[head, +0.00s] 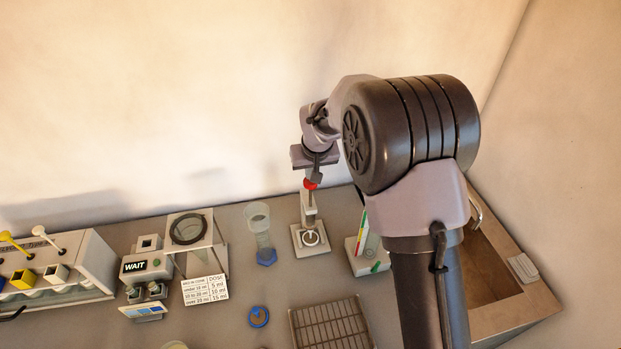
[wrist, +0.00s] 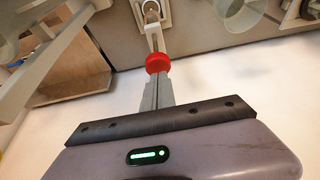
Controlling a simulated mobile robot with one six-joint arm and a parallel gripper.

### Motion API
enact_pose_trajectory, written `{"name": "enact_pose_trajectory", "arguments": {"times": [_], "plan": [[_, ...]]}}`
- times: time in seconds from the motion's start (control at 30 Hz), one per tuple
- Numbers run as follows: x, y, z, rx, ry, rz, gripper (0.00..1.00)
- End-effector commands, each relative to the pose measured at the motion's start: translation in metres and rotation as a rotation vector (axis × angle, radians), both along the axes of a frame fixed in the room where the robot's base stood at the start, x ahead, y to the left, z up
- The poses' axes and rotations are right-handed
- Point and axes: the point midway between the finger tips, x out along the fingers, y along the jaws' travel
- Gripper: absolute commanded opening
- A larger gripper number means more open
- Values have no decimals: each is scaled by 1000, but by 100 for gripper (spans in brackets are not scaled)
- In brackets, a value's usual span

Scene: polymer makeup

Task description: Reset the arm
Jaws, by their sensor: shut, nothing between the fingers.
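My gripper (head: 315,174) hangs from my arm just above a slim pale stand (head: 309,213) with a red knob (head: 310,184) at its top. The stand's square base has a round plate. In the wrist view my gripper's fingers (wrist: 157,86) are together and reach to the red knob (wrist: 158,62), with the post beyond it. The fingers hold nothing. I cannot tell whether the fingertips touch the knob or sit just in front of it.
A clear cylinder with blue base (head: 260,235) stands left of the stand; a colour-strip holder (head: 367,253) is right of it. A sink (head: 487,282) lies far right, a rack (head: 330,324) in front. Left are a WAIT device (head: 146,268), ring stand (head: 196,240) and dose card (head: 205,289).

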Motion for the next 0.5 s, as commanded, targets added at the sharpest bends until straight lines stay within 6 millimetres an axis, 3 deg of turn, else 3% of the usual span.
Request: {"name": "enact_pose_trajectory", "arguments": {"times": [0.37, 0.43, 0.5], "plan": [[0, 0, 1, 1, -1, -2, 0], [-6, -5, 7, 9, -4, -17, 0], [-24, -16, 22, 30, -12, -57, 0]]}}
